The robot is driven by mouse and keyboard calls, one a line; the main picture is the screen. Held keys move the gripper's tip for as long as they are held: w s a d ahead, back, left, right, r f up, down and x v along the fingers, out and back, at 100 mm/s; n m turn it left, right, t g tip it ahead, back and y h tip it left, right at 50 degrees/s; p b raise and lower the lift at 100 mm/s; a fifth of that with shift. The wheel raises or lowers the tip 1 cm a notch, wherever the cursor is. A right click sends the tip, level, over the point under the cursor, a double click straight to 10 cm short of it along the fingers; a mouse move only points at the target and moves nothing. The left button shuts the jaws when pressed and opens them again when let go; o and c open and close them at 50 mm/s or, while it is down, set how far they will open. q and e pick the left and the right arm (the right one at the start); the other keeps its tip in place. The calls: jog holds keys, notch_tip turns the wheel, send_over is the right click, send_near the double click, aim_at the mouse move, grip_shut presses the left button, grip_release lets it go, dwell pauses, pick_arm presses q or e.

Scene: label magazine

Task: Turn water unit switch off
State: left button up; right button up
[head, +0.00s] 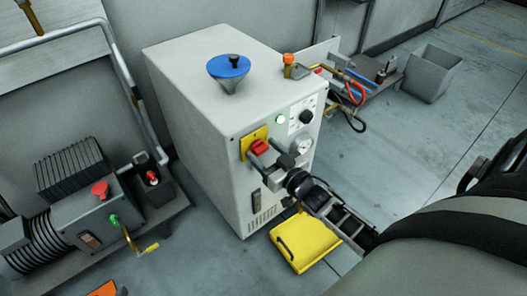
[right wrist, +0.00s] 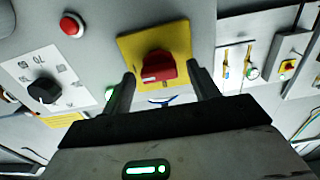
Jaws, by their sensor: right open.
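The water unit (head: 190,110) is a pale grey cabinet with a blue funnel (head: 229,68) on top. Its switch is a red knob (head: 259,147) on a yellow plate (head: 246,140) on the front panel; the knob (right wrist: 158,67) and plate (right wrist: 182,34) also show in the right wrist view. My right gripper (head: 270,157) is open in front of the switch. In the right wrist view its two fingers (right wrist: 162,78) stand on either side of the red knob, with gaps visible; I cannot tell whether they touch the plate. My left gripper is not in view.
The panel also has a black dial (head: 306,117), a green light (head: 280,119) and a gauge (head: 302,146). A yellow case (head: 305,243) lies on the floor below. A machine with a red button (head: 100,190) stands left; a grey bin (head: 431,72) stands back right.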

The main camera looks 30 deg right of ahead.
jog(key=shift+w, duration=0.4)
jog(key=c, duration=1)
